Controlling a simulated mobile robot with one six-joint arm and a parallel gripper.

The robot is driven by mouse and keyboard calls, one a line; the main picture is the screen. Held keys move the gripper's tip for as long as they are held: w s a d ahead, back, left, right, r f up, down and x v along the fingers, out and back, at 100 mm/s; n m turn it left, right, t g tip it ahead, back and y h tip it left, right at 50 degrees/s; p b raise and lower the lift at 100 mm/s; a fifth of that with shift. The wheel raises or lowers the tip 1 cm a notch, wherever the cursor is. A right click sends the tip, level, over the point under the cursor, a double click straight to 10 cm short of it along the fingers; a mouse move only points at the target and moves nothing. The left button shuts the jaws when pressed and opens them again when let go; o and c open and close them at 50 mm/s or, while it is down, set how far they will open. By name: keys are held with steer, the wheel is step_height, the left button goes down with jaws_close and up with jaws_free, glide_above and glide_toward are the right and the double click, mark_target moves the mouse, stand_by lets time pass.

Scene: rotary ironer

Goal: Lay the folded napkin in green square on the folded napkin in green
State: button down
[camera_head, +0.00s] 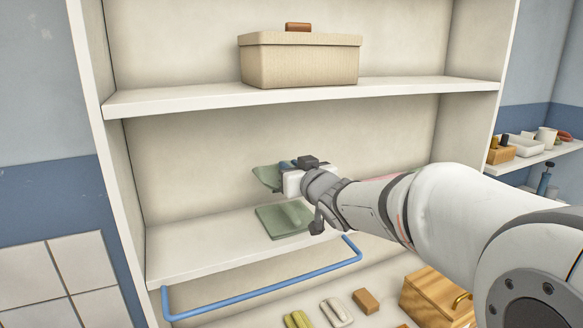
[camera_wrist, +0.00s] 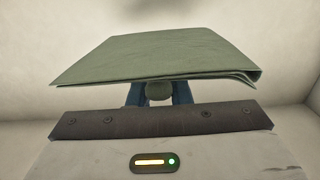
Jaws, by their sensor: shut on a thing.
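One folded green napkin is held in my gripper (camera_head: 283,168), above the middle shelf. This held napkin (camera_head: 265,178) shows its left part in the head view. In the wrist view the held napkin (camera_wrist: 160,58) lies roughly flat, folded edges at the right, with the blue fingers (camera_wrist: 158,92) beneath its near edge. The other folded green napkin (camera_head: 278,222) lies flat on the shelf below, apart from the held one. The wrist view does not show this lower napkin.
The middle shelf (camera_head: 190,245) is bare left of the lower napkin. A lidded beige box (camera_head: 300,66) stands on the upper shelf (camera_head: 200,97). A blue rail (camera_head: 265,290) runs along the front below. Several small items and a wooden box (camera_head: 428,296) lie lower down.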

mark_target(292, 212)
steer(key=shift+f+b, duration=4.05)
steer(key=shift+f, duration=0.6)
steer(key=shift+f, duration=0.2)
steer(key=c, duration=1.3)
jaws_free()
steer(key=shift+o, duration=0.2)
